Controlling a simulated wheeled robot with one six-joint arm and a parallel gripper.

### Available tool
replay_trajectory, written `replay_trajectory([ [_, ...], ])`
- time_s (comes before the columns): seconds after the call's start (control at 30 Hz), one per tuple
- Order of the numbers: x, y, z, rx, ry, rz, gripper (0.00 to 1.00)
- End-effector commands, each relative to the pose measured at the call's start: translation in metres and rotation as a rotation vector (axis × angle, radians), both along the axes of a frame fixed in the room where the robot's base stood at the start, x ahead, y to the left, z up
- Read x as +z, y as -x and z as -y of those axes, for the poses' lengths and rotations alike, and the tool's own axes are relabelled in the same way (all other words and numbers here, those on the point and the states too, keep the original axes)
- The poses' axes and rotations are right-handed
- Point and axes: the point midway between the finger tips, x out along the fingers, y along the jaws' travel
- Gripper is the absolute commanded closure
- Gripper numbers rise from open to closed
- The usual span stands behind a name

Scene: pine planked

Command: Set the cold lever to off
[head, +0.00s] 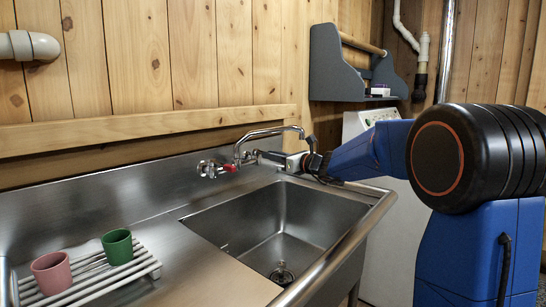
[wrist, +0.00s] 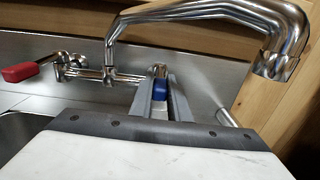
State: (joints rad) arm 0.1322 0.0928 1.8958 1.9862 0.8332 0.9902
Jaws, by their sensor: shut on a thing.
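The cold lever (wrist: 160,92) has a blue grip and shows between my two fingers in the wrist view. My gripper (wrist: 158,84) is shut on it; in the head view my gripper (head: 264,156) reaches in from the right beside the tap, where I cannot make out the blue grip. The chrome wall tap (head: 240,148) has a curved spout over the sink, and the spout (wrist: 200,12) arches above my fingers in the wrist view. The hot lever, with a red grip (wrist: 20,72), is at the tap's left end, apart from my gripper.
The steel sink basin (head: 285,222) lies below the tap, and its front rim runs under my arm. A dish rack (head: 92,278) with a pink cup (head: 51,272) and a green cup (head: 117,247) stands at the left. A grey wall shelf (head: 335,68) hangs above right.

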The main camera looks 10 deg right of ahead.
Motion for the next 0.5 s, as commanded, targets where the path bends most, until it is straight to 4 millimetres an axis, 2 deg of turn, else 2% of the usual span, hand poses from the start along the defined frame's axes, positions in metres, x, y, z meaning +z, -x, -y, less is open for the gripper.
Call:
replay_trajectory([
  [0.17,0.0008,0.0002,0.0001,0.000,-0.001,0.001,1.00],
  [0.2,0.0007,0.0002,0.0000,0.001,-0.001,0.001,0.75],
  [0.23,0.0007,0.0002,0.0000,0.001,-0.001,0.001,0.68],
  [0.5,0.0002,0.0002,0.0000,0.001,0.000,0.000,0.66],
])
